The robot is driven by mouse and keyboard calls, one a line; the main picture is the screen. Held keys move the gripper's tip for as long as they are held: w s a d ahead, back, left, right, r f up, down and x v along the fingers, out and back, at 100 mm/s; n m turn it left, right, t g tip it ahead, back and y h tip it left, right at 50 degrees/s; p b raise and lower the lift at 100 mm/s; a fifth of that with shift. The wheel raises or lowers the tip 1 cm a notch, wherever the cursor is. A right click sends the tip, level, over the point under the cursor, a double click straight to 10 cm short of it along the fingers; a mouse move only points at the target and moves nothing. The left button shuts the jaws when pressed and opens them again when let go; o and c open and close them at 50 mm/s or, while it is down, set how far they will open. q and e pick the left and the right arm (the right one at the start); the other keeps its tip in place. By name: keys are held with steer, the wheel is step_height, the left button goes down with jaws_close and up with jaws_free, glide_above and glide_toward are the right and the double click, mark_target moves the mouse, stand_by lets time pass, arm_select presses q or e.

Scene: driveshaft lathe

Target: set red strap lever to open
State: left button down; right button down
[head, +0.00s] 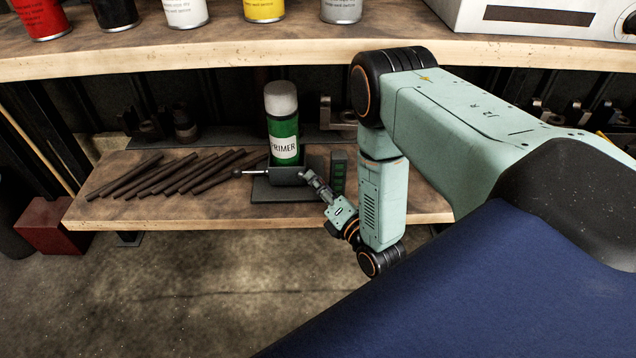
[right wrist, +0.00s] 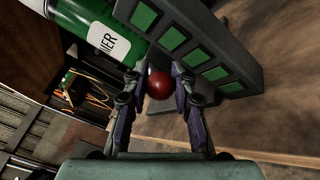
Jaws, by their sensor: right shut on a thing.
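The red ball knob of the red strap lever (right wrist: 158,86) shows between the fingertips of my right gripper (right wrist: 157,78) in the right wrist view. The gripper is shut on it. In the head view my right gripper (head: 309,177) reaches in from the right, to the right side of a dark holder (head: 285,187) on the lower shelf. The fingers hide the red knob there. The lever's shaft and its angle cannot be made out. My left gripper is not in view.
A green primer can (head: 284,130) stands upright in the holder. A thin arm with a dark ball (head: 237,173) sticks out left. A dark block with green squares (head: 339,172) stands close right of my gripper. Dark rods (head: 165,176) lie left. The upper shelf (head: 220,50) hangs above.

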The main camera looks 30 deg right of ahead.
mark_target(305, 180)
steer(key=shift+a+h, duration=0.25)
steer(key=shift+h, duration=0.05)
steer(key=shift+a+m+g+h, duration=0.15)
steer(key=shift+a+m+h, duration=0.15)
steer(key=shift+m+h, duration=0.45)
steer(key=shift+a+m+g+h, duration=0.2)
steer(key=shift+m+h, duration=0.25)
steer(key=shift+h, duration=0.5)
steer(key=m+h, duration=0.1)
steer(key=a+m+g+h, duration=0.1)
steer(key=h, duration=0.1)
steer(key=shift+a+m, duration=0.1)
steer(key=shift+m, duration=0.2)
steer(key=shift+w+a+m+g+h+b, duration=0.1)
steer(key=shift+a+m+g+h, duration=0.2)
steer(key=shift+m+g+h, duration=0.65)
steer(key=shift+w+a+m+g+h+b, duration=0.1)
steer(key=shift+a+m+g+h, duration=0.2)
steer(key=shift+m+g+h, duration=0.65)
steer(key=shift+w+a+m+g+h+b, duration=0.1)
steer(key=shift+a+m+g+h, duration=0.3)
steer(key=shift+h, duration=0.9)
steer(key=shift+d+m+g, duration=0.1)
steer(key=shift+m+g, duration=0.2)
steer(key=shift+g, duration=0.05)
steer(key=c, duration=1.3)
jaws_free()
steer(key=shift+c, duration=0.2)
